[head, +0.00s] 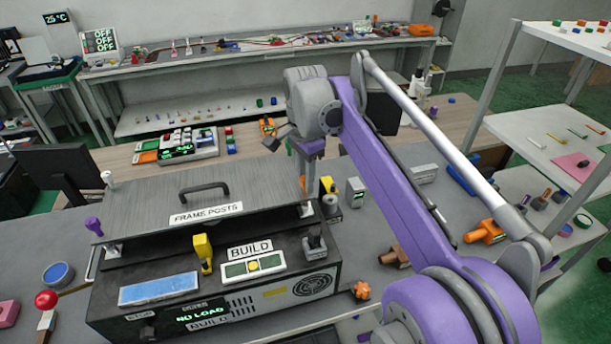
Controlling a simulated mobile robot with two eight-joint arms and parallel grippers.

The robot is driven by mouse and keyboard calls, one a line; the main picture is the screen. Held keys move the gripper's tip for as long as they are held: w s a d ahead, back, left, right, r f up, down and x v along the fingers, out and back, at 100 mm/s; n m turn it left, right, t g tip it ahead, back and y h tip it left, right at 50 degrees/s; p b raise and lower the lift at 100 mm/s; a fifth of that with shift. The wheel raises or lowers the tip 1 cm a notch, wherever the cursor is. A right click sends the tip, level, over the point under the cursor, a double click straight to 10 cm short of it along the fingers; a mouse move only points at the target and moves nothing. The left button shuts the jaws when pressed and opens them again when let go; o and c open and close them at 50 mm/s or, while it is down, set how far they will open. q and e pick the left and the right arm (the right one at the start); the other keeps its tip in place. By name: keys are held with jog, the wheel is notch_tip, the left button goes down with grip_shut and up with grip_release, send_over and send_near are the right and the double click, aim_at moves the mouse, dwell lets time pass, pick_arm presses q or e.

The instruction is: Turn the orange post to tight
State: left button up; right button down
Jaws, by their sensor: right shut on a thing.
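My right gripper (307,160) reaches down at the back right corner of a grey plate (240,183) labelled FRAME POSTS. Pale corner posts show at the plate's back left (108,179), front left (112,250) and front right (306,210). I cannot tell how far any post is turned. My left gripper is not in view.
A black handle (204,190) rises from the plate. An orange knob (362,290) lies at right. My right arm crosses the right side.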

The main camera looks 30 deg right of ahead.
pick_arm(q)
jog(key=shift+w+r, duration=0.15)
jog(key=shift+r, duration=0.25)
pick_arm(e)
jog(key=shift+r+m, duration=0.1)
jog(key=shift+m, duration=1.5)
jog(key=c, duration=0.7)
grip_release()
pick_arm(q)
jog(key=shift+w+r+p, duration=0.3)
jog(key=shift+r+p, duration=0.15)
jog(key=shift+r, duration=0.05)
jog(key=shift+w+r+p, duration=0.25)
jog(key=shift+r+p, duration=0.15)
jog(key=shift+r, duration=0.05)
pick_arm(e)
notch_tip(320, 180, up, 11)
jog(key=shift+f, duration=0.15)
